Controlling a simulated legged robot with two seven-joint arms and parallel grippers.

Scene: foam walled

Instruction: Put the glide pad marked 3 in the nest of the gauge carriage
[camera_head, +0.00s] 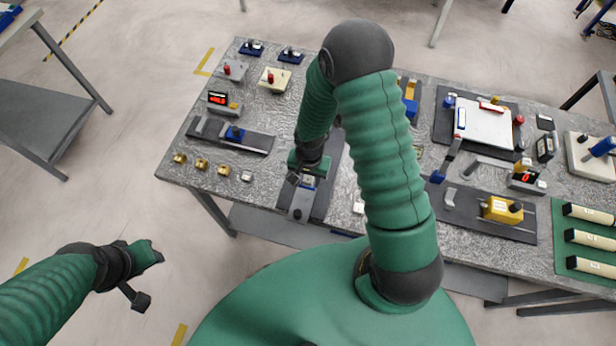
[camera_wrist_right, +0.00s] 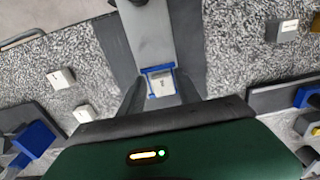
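My right gripper (camera_wrist_right: 163,88) is over the gauge carriage, with one finger on each side of a blue-edged nest (camera_wrist_right: 157,69). A small white pad (camera_wrist_right: 163,84) lies inside the blue edges between the fingers; its mark is too small to read. The fingers look apart from the pad. In the head view the right gripper (camera_head: 306,175) is low over the rail (camera_head: 302,209), partly hiding the nest. Other pale pads show in the wrist view: two at left (camera_wrist_right: 62,78) (camera_wrist_right: 83,113) and a marked one at upper right (camera_wrist_right: 282,30). My left gripper (camera_head: 145,278) is open and empty, off the table.
The grey table (camera_head: 170,170) holds another gauge with a blue block (camera_head: 234,133) at left, several brass parts (camera_head: 201,163), a yellow block (camera_head: 502,209) at right and a green mat (camera_head: 585,240) with cylinders. My right arm hides the table's middle.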

